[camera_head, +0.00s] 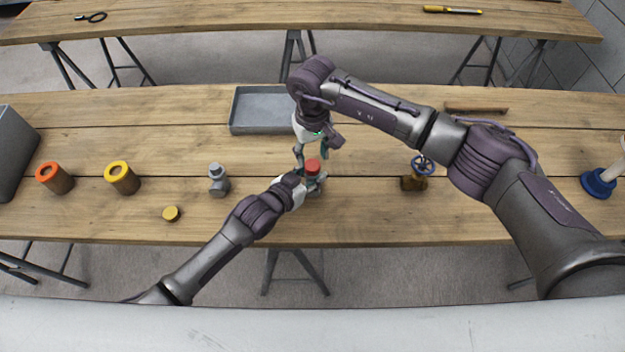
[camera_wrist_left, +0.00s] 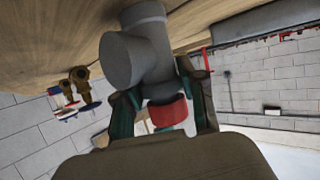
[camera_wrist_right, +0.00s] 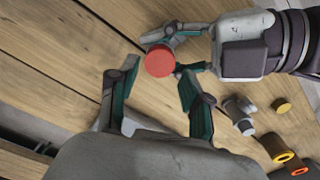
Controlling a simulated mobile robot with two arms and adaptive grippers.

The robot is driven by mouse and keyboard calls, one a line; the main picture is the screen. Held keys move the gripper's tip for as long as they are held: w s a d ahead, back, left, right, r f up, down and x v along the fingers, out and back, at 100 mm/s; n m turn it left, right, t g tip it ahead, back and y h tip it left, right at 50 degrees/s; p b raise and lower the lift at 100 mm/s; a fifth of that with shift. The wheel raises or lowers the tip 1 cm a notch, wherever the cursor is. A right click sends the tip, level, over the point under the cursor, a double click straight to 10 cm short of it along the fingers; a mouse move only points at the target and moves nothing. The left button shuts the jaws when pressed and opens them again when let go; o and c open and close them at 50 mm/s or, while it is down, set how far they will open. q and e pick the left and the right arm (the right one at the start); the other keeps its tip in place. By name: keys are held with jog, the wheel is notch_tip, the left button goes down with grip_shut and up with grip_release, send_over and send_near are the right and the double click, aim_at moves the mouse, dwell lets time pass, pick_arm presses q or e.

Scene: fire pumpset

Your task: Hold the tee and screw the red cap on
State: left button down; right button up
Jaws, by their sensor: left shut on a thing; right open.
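My left gripper (camera_head: 306,183) is shut on the grey tee (camera_wrist_left: 135,52), which shows large in the left wrist view with a finger on each side. The red cap (camera_head: 312,166) sits at the tee's upward end, and it also shows in the left wrist view (camera_wrist_left: 168,112). I cannot tell whether its thread is engaged. My right gripper (camera_head: 318,147) is open just above and behind the cap. In the right wrist view the cap (camera_wrist_right: 160,61) lies between and beyond the open fingertips, apart from them. The tee is mostly hidden by my left gripper in the head view.
On the bench stand a second grey fitting (camera_head: 218,178), a yellow disc (camera_head: 171,213), orange-ringed (camera_head: 54,178) and yellow-ringed (camera_head: 122,177) cylinders, and a brass valve with a blue handwheel (camera_head: 414,180). An empty grey tray (camera_head: 262,127) lies behind the grippers. A blue-based plunger (camera_head: 598,182) is far right.

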aim_at(312, 165)
jog(key=shift+f, duration=1.85)
